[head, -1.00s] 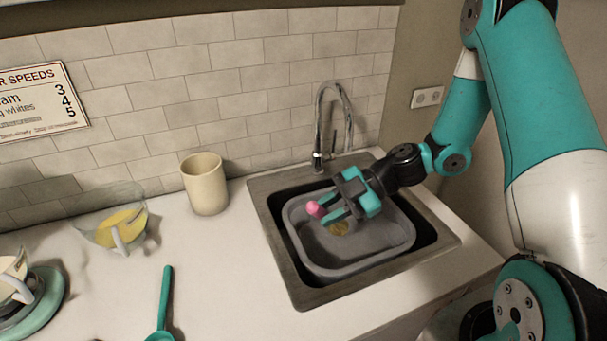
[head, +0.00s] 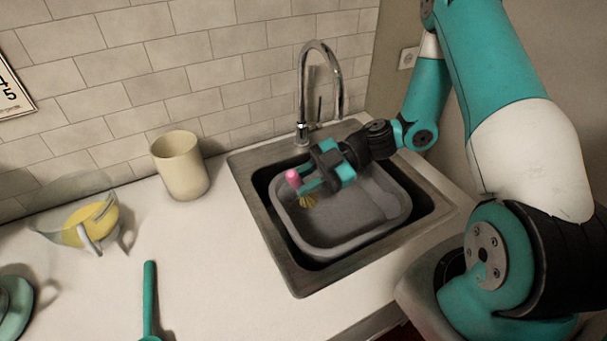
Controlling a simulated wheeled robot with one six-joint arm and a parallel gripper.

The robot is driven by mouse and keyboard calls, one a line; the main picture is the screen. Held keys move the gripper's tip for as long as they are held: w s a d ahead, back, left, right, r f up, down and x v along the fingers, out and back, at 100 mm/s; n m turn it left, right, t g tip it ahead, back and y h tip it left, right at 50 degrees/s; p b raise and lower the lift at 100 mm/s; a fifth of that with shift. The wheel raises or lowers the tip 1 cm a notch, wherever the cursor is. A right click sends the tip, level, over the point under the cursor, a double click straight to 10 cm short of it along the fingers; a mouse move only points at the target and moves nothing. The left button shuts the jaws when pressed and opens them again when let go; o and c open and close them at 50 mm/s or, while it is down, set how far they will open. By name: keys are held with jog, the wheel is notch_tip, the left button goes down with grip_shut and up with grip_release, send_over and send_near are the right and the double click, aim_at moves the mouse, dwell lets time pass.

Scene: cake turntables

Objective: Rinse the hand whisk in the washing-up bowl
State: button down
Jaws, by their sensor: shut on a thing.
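The hand whisk has a pink handle (head: 292,178) and yellowish wires (head: 307,200). My gripper (head: 304,184) is shut on its handle, with the pink end sticking up past the fingers and the wires pointing down. The whisk is over the back left part of the grey washing-up bowl (head: 330,246), which sits in the sink. The wires appear close to the bowl's left inner wall; I cannot tell whether they touch it or any water.
A chrome tap (head: 302,110) stands behind the bowl. The steel sink (head: 265,240) surrounds it. On the counter to the left are a beige crock (head: 180,166), a clear bowl with yellow contents (head: 90,225), and a teal utensil (head: 149,300). Counter between crock and utensil is clear.

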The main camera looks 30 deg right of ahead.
jog(key=shift+f+b, duration=6.2)
jog(key=shift+f, duration=1.2)
jog(key=shift+r, duration=0.1)
jog(key=shift+r+p, duration=5.3)
jog(key=shift+r, duration=4.35)
